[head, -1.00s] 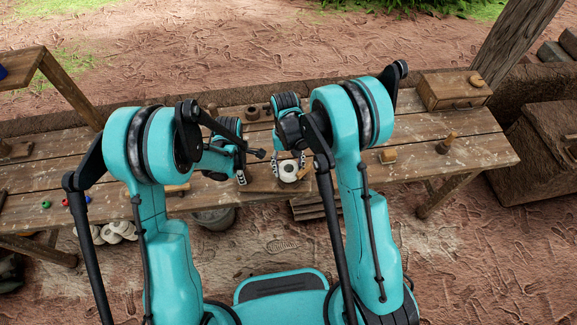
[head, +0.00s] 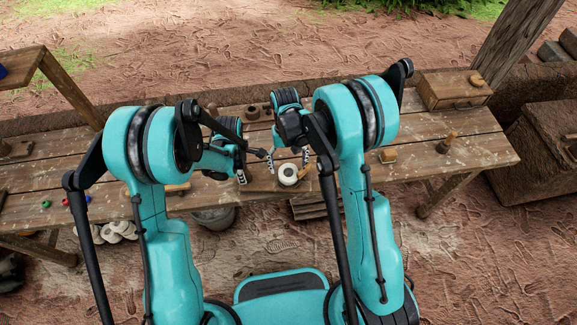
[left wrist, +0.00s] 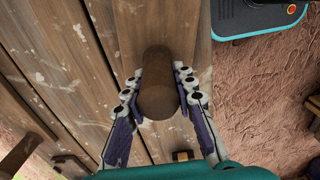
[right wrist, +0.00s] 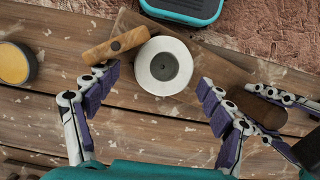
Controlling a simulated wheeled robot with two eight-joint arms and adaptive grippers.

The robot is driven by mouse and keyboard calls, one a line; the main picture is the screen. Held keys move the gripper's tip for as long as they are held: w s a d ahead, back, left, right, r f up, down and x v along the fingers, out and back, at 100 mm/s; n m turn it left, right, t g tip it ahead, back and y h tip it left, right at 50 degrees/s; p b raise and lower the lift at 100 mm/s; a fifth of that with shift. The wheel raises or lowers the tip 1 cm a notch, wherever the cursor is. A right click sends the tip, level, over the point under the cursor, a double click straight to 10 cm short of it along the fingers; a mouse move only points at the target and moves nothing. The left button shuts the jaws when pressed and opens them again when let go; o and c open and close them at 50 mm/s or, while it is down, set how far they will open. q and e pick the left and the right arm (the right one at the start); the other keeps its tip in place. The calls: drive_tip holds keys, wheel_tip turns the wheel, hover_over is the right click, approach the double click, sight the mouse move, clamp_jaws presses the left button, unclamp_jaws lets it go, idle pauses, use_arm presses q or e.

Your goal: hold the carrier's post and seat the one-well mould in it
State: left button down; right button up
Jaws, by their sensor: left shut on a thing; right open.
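The white round mould (right wrist: 142,68) has one grey well in its middle. It rests on the wooden carrier (right wrist: 222,72); I cannot tell whether it is fully down. It also shows in the head view (head: 288,174). The carrier's brown post (left wrist: 158,98) stands between the fingers of my left gripper (left wrist: 157,76), which is shut on it. My right gripper (right wrist: 157,84) is open and empty, its fingers apart on either side of the mould and above it. In the head view it hangs just behind the mould.
A short wooden bar (right wrist: 115,46) lies beside the mould. A dark round pot with a yellow top (right wrist: 14,64) stands at the left of the right wrist view. The bench (head: 455,160) holds a wooden box (head: 453,91) and a wooden stamp-like piece (head: 446,143) at right.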

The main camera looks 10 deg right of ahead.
drive_tip(key=shift+r, duration=1.8)
use_arm(q)
drive_tip(key=c, duration=1.2)
unclamp_jaws()
drive_tip(key=shift+o, duration=0.2)
wheel_tip(320, 180, up, 12)
